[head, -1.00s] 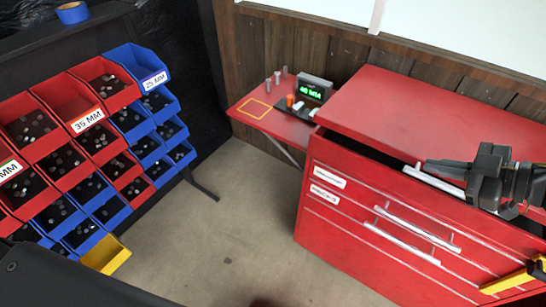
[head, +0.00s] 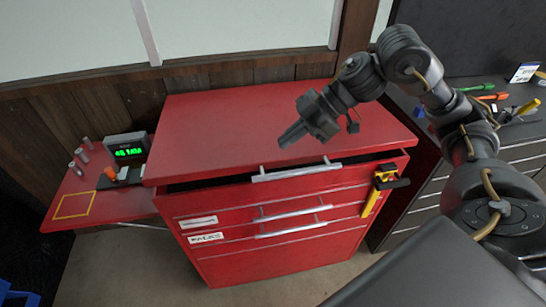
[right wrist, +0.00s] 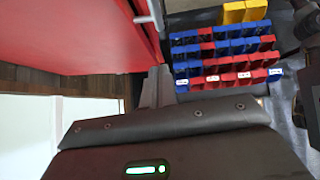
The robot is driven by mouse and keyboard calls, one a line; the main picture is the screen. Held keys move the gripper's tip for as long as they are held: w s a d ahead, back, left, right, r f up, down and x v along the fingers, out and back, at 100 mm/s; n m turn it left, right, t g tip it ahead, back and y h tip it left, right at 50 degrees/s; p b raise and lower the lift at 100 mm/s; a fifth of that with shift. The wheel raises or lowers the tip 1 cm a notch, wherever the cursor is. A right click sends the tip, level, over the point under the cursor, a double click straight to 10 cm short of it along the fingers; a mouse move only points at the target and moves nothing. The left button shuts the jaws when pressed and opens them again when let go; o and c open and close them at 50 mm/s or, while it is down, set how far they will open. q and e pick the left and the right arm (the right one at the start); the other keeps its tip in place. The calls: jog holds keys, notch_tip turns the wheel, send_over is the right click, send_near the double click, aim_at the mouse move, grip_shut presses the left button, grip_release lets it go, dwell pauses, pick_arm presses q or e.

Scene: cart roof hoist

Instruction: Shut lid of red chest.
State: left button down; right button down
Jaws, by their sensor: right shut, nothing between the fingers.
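The red chest (head: 270,262) stands in the middle of the head view. Its red lid (head: 225,115) lies nearly flat, with a dark gap showing under its front edge. A pale handle (head: 297,172) sits at the front along this gap. My right gripper (head: 284,143) is shut and empty; in the head view it appears over the lid's front half, pointing left. I cannot tell whether it touches the lid. In the right wrist view its fingers (right wrist: 156,86) show beside the chest's red surface (right wrist: 60,35). My left gripper is not in view.
A red side shelf (head: 110,205) at left holds a green display (head: 126,147) and small items. A yellow and black tool (head: 377,192) is on the chest's front right. A dark bench with tools (head: 500,105) stands right. Colored bins (right wrist: 225,45) show in the right wrist view.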

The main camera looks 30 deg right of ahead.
aim_at(274, 174)
jog(key=p+x, duration=0.1)
jog(key=x, duration=0.4)
jog(key=shift+s+a+f, duration=0.1)
jog(key=shift+f, duration=0.05)
notch_tip(274, 174, down, 2)
jog(key=shift+f, duration=0.8)
